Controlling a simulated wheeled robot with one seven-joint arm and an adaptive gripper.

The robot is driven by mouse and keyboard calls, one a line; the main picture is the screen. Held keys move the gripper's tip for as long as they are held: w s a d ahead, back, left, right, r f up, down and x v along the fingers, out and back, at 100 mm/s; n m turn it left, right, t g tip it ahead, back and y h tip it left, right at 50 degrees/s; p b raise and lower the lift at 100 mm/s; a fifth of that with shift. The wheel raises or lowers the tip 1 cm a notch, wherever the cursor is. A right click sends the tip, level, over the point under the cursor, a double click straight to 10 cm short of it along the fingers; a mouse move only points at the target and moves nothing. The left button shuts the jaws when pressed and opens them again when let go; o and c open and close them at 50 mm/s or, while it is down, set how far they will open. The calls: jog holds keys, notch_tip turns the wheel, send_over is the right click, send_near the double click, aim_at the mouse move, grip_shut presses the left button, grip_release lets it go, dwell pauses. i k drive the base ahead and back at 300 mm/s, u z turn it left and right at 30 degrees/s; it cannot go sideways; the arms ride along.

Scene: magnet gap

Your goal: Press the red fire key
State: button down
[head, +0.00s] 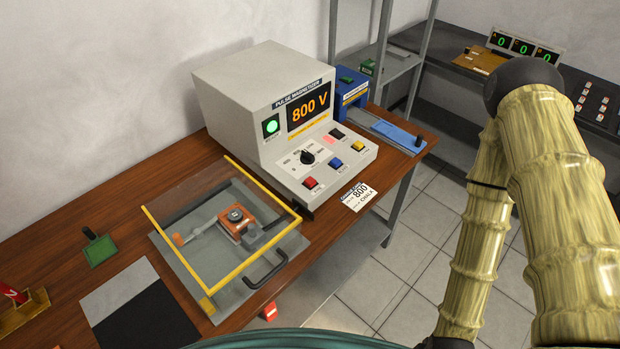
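A light grey pulse magnetizer box (240,95) stands on the brown table. Its display (310,104) reads 800 V in orange, and a round green lamp (271,126) is lit on its front. On the sloping panel, a red key (311,183) is at the lower left, a blue key (335,164) is in the middle and a yellow key (358,146) is at the right. A dark key (338,133) sits behind, near a red glow. A black dial knob (307,157) is also there. The key labels are too small to read. My arm rises at the right; my gripper is out of view.
A yellow-edged clear guard (220,289) with a black handle covers an orange clamp fixture (240,222) in front of the box. A card (358,195) reading 800 lies by the panel. A blue device (352,88) stands behind right. Metal shelf posts (378,50) rise beyond.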

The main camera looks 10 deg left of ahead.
aim_at(310, 181)
jog(key=z, duration=0.3)
jog(key=k, duration=0.9)
jog(key=u, duration=0.9)
